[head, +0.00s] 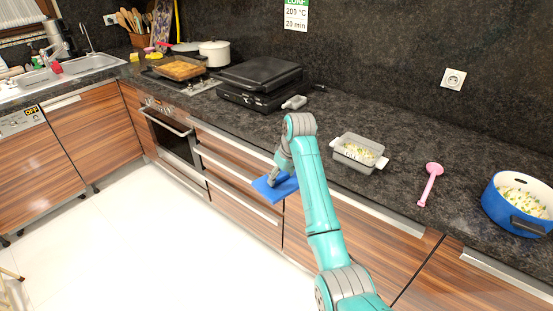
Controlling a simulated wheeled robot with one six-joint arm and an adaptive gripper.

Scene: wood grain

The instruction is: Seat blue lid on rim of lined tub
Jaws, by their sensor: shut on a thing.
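The blue lid (270,191) is a flat, angular plate held off the front edge of the counter, left of my arm. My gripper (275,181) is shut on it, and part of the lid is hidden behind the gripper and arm. The grey tub (357,164) stands on the counter, right of my arm and apart from the lid. It is open at the top, with pale, speckled food inside and light-coloured tabs at its ends. I cannot make out its lining clearly.
A pink spoon (430,184) lies right of the tub, and a blue pot (500,205) with food stands at the far right. A black grill (257,82) and a small grey object (294,102) are behind my arm.

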